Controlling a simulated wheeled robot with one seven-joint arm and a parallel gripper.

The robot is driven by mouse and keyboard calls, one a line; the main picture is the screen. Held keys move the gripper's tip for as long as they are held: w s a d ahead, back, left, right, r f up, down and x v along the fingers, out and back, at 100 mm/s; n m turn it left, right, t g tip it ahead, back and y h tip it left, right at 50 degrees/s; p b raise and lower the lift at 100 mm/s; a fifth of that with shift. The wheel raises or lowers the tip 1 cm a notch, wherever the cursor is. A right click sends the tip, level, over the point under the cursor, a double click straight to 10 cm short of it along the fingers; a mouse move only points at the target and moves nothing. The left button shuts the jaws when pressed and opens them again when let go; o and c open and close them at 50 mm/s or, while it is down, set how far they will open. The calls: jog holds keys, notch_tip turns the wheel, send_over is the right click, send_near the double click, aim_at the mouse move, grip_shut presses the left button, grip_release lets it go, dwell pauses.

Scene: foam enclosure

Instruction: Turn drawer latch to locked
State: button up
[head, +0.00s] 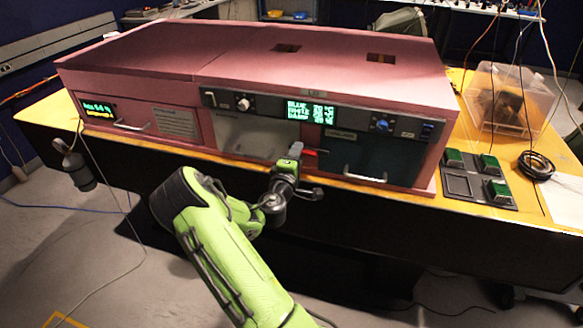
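A long pink foam enclosure (180,52) stands on the table. A small red lever (310,153), which looks like the latch, sticks out between the pale middle front (248,137) and the dark teal drawer front (390,156) with a silver handle (365,173). My gripper (297,150) is at the front of the enclosure, right by the left end of the red lever. Its fingertips are small and partly hidden, so I cannot tell whether they touch or hold the lever. The lever's pivot and any lock marking cannot be made out.
A control strip with a white knob (243,104), a green-text display (310,111) and a blue knob (382,125) runs above the fronts. A left drawer (130,117) has its own handle. Green blocks (489,163), a black cable coil (536,165) and a clear bin (507,97) lie right.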

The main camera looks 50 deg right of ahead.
jog(key=b+v, duration=1.4)
jog(key=v, duration=0.1)
jog(key=shift+s+f, duration=0.1)
